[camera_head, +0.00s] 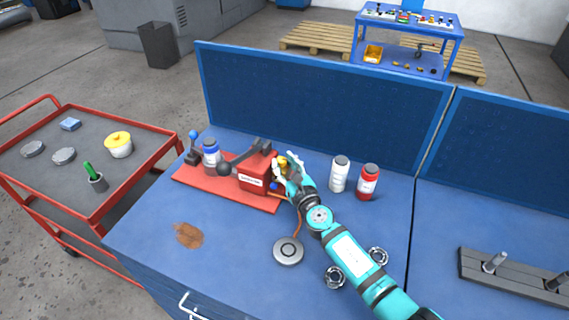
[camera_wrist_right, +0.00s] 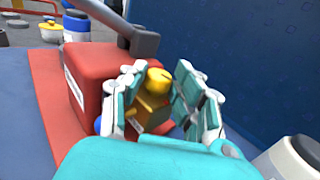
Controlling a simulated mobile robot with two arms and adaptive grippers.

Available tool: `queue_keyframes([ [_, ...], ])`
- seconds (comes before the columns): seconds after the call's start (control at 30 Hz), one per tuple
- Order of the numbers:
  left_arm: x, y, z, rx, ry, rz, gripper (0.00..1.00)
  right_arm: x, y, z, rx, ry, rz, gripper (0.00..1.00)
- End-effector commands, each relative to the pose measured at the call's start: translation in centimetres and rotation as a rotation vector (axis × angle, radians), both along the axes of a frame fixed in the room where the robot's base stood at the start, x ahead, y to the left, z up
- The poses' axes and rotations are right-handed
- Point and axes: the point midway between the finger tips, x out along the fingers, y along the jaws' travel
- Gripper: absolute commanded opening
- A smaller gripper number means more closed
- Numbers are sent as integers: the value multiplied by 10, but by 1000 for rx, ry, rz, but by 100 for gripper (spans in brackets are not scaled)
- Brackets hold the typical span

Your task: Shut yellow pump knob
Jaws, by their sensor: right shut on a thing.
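The red pump box (camera_head: 255,174) stands on a red base plate on the blue workbench, with a dark lever on top; it also shows in the wrist view (camera_wrist_right: 95,75). The yellow pump knob (camera_wrist_right: 158,80) is on the side of the box facing my right gripper. My right gripper (camera_wrist_right: 163,98) has its fingers on both sides of the yellow knob and is shut on it. In the head view, my right gripper (camera_head: 285,168) covers most of the knob. A small blue knob (camera_wrist_right: 99,124) sits lower on the box. My left gripper is not in view.
A white bottle (camera_head: 340,174) and a red bottle (camera_head: 368,182) stand just right of the gripper. A blue-and-white bottle (camera_head: 211,156) stands on the red plate's left end. A round grey disc (camera_head: 288,250) lies in front. A blue panel (camera_head: 320,105) closes off the back.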

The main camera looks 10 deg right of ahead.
Motion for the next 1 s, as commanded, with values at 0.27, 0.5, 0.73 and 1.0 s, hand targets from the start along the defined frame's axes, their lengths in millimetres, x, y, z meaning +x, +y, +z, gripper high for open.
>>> queue_keyframes([
  [0.27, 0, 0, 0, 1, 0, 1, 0, 0, 0, 0, 1, 0, 1, 41],
  [0.5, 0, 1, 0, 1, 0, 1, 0, 0, 1, 0, 0, 0, 2, 52],
  [0.73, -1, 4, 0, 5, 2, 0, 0, -4, 0, 0, 2, 1, 3, 52],
  [1.0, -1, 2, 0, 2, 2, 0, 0, -38, -9, -1, -2, 1, 1, 52],
])
